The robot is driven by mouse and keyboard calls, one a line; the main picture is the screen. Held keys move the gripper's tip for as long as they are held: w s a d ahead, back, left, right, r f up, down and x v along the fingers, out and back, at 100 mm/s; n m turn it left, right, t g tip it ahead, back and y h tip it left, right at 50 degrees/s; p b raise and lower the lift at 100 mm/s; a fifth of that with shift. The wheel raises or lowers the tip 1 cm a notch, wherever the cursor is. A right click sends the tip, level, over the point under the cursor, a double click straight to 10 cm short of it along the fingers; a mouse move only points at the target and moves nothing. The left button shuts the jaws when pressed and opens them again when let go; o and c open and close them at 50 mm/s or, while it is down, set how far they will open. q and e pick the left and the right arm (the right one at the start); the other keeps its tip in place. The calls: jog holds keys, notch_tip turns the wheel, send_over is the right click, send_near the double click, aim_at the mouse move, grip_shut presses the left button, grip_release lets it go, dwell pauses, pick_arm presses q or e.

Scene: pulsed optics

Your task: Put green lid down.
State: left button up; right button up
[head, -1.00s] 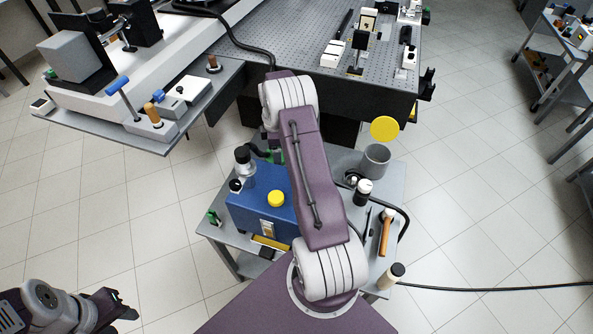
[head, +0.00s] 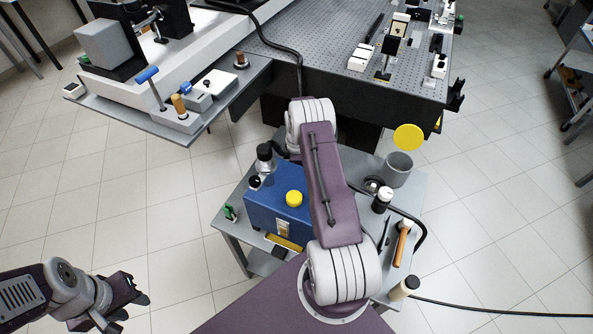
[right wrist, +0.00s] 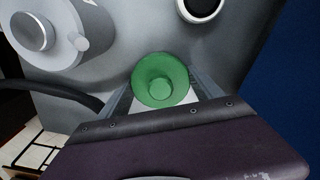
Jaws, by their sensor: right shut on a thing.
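The green lid (right wrist: 160,80) is round with a raised middle. In the right wrist view it sits between the fingers of my right gripper (right wrist: 163,88), which is shut on it. The grey cart top (right wrist: 118,62) lies beyond it; I cannot tell whether the lid touches it. In the head view my right arm hides the right gripper and the lid. My left gripper (head: 130,291) hangs over the floor at the lower left, with nothing visible in it; its finger gap is unclear.
The cart carries a blue box (head: 262,208) with a yellow knob, a dark-capped bottle (head: 266,160), a grey cup (head: 398,170) with a yellow disc behind it, a black jar (head: 381,200) and a wooden-handled tool (head: 401,243). A perforated optical table (head: 320,45) stands behind.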

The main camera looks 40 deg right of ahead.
jog(key=shift+s+f+b, duration=0.1)
jog(key=shift+f+b, duration=0.25)
